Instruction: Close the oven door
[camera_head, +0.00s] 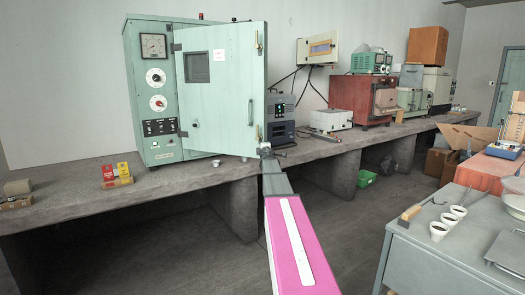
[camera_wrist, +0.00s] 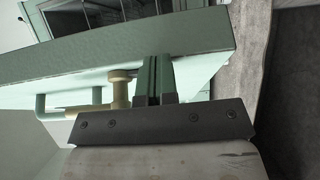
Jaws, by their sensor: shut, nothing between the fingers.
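The pale green oven (camera_head: 152,120) stands on the bench at the left. Its door (camera_head: 225,95) is open, swung out toward me on hinges at its left side, and hides much of the oven front. The door has a small dark window, a handle and brass-coloured latches on its free right edge. My gripper (camera_head: 265,150) is at the door's lower right corner. In the wrist view the shut, empty fingers (camera_wrist: 155,60) overlap the door's edge (camera_wrist: 130,48), beside a beige latch (camera_wrist: 119,90). I cannot tell whether they touch the door.
The concrete bench (camera_head: 75,188) runs along the wall. Red and yellow boxes (camera_head: 116,174) lie left of the oven. A dark device (camera_head: 280,118) stands behind the door's right edge, and a white box (camera_head: 331,119) is further right. A grey table (camera_head: 450,225) stands at front right.

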